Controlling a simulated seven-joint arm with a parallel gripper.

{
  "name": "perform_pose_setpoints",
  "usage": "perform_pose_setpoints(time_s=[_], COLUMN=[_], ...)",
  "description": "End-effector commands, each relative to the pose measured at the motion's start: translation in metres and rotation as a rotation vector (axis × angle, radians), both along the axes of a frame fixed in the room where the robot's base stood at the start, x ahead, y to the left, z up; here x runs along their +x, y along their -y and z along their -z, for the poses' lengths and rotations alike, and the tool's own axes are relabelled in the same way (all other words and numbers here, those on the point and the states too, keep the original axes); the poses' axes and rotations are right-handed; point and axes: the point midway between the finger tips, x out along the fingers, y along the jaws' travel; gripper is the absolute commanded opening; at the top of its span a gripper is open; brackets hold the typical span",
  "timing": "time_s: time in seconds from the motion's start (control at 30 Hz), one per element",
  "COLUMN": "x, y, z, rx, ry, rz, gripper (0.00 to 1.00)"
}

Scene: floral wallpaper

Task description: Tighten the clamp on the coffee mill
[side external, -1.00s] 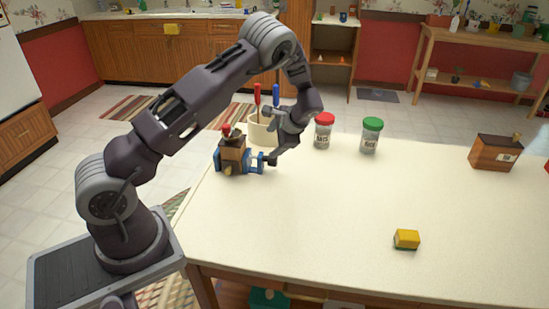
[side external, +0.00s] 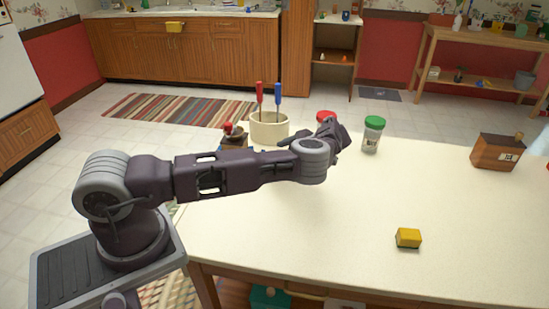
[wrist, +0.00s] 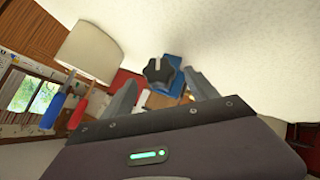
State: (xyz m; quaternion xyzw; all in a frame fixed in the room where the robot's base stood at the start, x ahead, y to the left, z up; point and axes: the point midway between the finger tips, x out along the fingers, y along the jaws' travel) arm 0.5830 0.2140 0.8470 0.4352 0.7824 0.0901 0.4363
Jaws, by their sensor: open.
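The coffee mill (side external: 235,140) stands at the table's far left edge in the side view, with its red top showing and the rest mostly hidden by my arm. In the wrist view its blue clamp (wrist: 174,66) shows with a black lobed knob (wrist: 158,72) facing me. A bit of the mill's brown body (wrist: 160,101) shows behind. My gripper (wrist: 162,77) is open, with the knob between its two grey fingers in the picture. I cannot tell how near the fingertips are to the knob.
A cream pot (side external: 268,128) with red and blue-handled tools stands close behind the mill. A red-lidded jar (side external: 326,117) and a green-lidded jar (side external: 373,136) stand to the right. A brown box (side external: 497,151) and a yellow block (side external: 408,238) lie farther off. The table's middle is clear.

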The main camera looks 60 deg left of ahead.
Motion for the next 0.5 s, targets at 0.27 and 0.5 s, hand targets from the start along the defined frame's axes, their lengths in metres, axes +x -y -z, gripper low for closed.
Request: perform_pose_setpoints(time_s=[0.27,0.5], x=[-0.009,-0.009], y=[-0.029,-0.03], z=[0.022,0.023], rx=[0.0,0.0], ry=[-0.001,-0.001], rz=[0.001,0.002], gripper=[0.68,0.68])
